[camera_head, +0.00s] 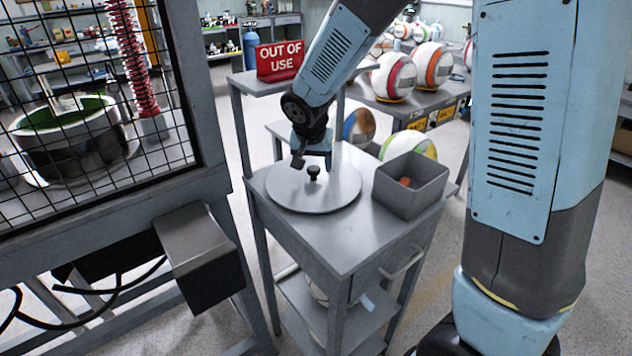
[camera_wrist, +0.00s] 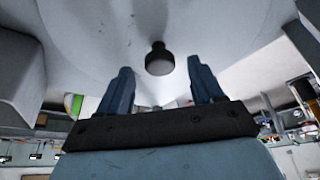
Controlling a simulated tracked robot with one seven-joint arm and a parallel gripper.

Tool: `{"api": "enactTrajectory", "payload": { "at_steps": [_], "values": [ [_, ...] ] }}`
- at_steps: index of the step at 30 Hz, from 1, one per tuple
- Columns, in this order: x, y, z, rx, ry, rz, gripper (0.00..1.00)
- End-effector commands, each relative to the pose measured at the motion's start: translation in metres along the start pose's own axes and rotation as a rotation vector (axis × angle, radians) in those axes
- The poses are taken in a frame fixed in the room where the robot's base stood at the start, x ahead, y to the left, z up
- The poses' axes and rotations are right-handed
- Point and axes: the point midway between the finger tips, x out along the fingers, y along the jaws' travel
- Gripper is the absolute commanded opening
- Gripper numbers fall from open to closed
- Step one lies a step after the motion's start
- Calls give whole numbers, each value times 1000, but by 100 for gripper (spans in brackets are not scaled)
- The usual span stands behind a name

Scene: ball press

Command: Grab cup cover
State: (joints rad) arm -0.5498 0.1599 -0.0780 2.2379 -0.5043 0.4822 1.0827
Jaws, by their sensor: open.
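The cup cover (camera_head: 335,193) is a round, flat grey metal disc lying on top of a grey metal cart. A small black knob (camera_head: 314,172) stands at its centre. In the wrist view the cover (camera_wrist: 95,35) fills the upper part, and the black knob (camera_wrist: 159,59) shows between and beyond the fingertips. My gripper (camera_head: 311,160) is over the far part of the cover, close to the knob, with its two blue fingers (camera_wrist: 160,75) spread apart. Nothing is between the fingers. I cannot tell the exact gap to the knob.
A grey open box (camera_head: 392,205) with a small orange thing inside stands right of the cover on the cart (camera_head: 338,245). A red "OUT OF USE" sign (camera_head: 280,60) stands on a shelf behind. A mesh-fenced machine (camera_head: 100,110) is at left. Several balls (camera_head: 433,66) lie behind.

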Motion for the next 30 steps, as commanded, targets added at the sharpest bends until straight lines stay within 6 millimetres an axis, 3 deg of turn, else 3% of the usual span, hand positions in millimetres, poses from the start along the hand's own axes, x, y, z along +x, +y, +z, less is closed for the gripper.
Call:
{"api": "enactTrajectory", "payload": {
  "at_steps": [6, 16, 30],
  "values": [
    [24, -1, 0, 0, -1, 0, 66],
    [29, -1, 0, 1, 0, 0, 66],
    [29, 0, 0, 2, 0, 0, 21]
  ]
}}
